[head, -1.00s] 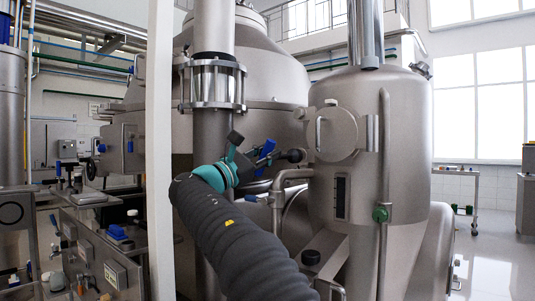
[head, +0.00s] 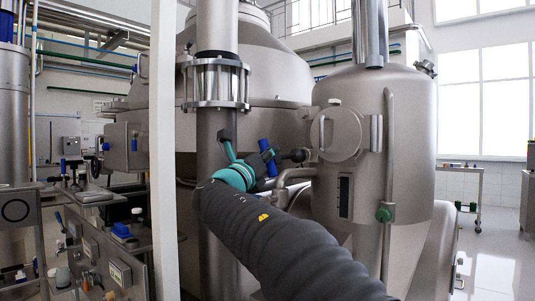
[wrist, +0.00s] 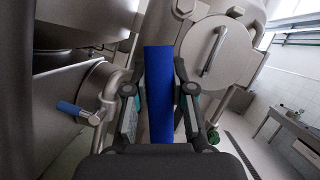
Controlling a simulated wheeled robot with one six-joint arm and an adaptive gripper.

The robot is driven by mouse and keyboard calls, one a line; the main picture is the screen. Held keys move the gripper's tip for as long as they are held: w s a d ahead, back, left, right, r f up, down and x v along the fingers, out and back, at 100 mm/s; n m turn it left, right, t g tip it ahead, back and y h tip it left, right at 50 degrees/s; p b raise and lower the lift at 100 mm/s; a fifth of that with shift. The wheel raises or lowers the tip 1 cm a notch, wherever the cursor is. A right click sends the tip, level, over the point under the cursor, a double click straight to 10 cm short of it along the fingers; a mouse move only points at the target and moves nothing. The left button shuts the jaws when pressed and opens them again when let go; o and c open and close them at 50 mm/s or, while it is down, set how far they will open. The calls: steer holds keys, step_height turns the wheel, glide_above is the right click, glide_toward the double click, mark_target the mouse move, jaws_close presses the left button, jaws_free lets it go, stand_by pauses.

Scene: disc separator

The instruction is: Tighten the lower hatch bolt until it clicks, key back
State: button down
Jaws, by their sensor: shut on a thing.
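The round hatch (head: 340,133) is shut on the front of the steel vessel; its door and handle also show in the wrist view (wrist: 216,52). My gripper (head: 273,157) is just left of the hatch's lower left edge. It is shut on the blue handle of the key (head: 267,153), which stands nearly upright in the head view. In the wrist view the blue key handle (wrist: 160,95) runs between both fingers. A dark round end (head: 297,155) points from the gripper toward the lower hatch edge. The lower bolt itself is hidden, so I cannot tell whether the key is seated on it.
A bent steel pipe (head: 284,183) runs close below my gripper. A blue-handled valve (wrist: 75,109) is left of it in the wrist view. A white post (head: 163,150) stands left of my arm. Open floor lies right of the vessel (head: 490,235).

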steer(key=shift+w+d, duration=0.25)
steer(key=shift+w, duration=0.1)
stand_by(0.5)
steer(key=m, duration=0.1)
steer(key=m+h+b, duration=0.1)
steer(key=m, duration=0.1)
steer(key=shift+f+h, duration=0.2)
steer(key=shift+h, duration=0.1)
steer(key=shift+d+m+g+h+b, duration=0.15)
steer(key=shift+m+g+h+b, duration=0.35)
steer(key=shift+m, duration=0.6)
steer(key=m, duration=0.1)
steer(key=m+g+h, duration=0.1)
steer(key=m, duration=0.1)
steer(key=m+g+h, duration=0.1)
steer(key=m, duration=0.1)
steer(key=shift+s+d+r, duration=0.2)
steer(key=shift+d+r, duration=0.05)
